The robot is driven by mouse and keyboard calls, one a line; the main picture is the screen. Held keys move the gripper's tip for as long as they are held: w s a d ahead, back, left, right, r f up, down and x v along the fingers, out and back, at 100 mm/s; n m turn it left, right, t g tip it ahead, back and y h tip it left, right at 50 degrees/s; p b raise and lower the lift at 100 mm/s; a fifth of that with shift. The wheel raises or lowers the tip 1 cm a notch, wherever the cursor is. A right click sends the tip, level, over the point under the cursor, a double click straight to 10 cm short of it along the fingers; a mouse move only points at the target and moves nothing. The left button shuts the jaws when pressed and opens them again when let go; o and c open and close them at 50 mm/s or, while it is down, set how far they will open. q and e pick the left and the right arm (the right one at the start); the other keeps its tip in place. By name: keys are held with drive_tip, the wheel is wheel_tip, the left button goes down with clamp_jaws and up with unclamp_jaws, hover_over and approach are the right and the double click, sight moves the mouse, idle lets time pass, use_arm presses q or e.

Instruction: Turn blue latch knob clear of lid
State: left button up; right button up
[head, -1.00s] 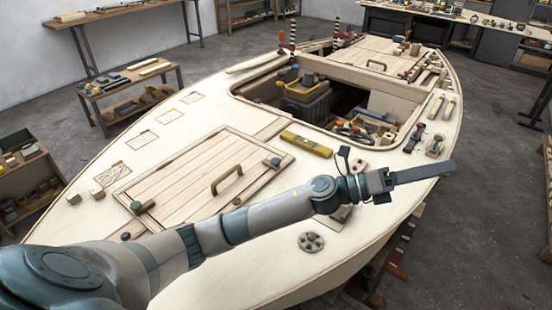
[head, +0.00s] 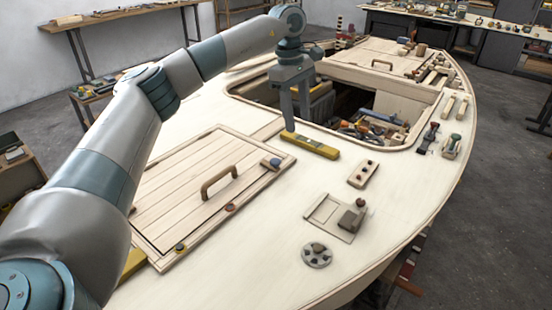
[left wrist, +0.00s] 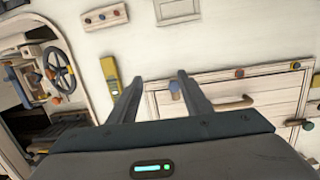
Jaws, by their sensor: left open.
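The blue latch knob (head: 275,162) sits at the far right corner of the plank lid (head: 170,205) in the head view. In the left wrist view the blue knob (left wrist: 174,87) shows between my fingers, at the lid's edge. Its turn angle is too small to tell. The lid has a wooden handle (head: 218,180). My left gripper (head: 296,115) is open and empty, pointing down above the deck beyond the blue knob. My right gripper is not in view.
A yellow spirit level (head: 310,145) lies close below my left gripper. The open hatch (head: 345,100) holding tools is just beyond.

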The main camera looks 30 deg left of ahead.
use_arm(q)
wheel_tip(320, 180, up, 3)
drive_tip(key=y, duration=0.2)
hover_over(275, 161)
drive_tip(key=shift+w+f+n, duration=0.1)
drive_tip(key=shift+f+n, duration=0.05)
drive_tip(key=shift+n, duration=0.15)
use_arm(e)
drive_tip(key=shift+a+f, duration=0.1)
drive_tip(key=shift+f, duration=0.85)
use_arm(q)
wheel_tip(275, 161, down, 17)
drive_tip(key=shift+f+p, duration=0.15)
drive_tip(key=shift+p, duration=0.6)
drive_tip(key=shift+f, duration=0.1)
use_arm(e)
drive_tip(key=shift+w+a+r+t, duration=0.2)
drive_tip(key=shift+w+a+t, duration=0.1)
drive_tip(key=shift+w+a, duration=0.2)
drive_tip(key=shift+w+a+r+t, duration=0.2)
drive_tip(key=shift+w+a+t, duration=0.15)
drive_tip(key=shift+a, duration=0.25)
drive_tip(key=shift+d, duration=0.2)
use_arm(q)
drive_tip(key=c, duration=1.1)
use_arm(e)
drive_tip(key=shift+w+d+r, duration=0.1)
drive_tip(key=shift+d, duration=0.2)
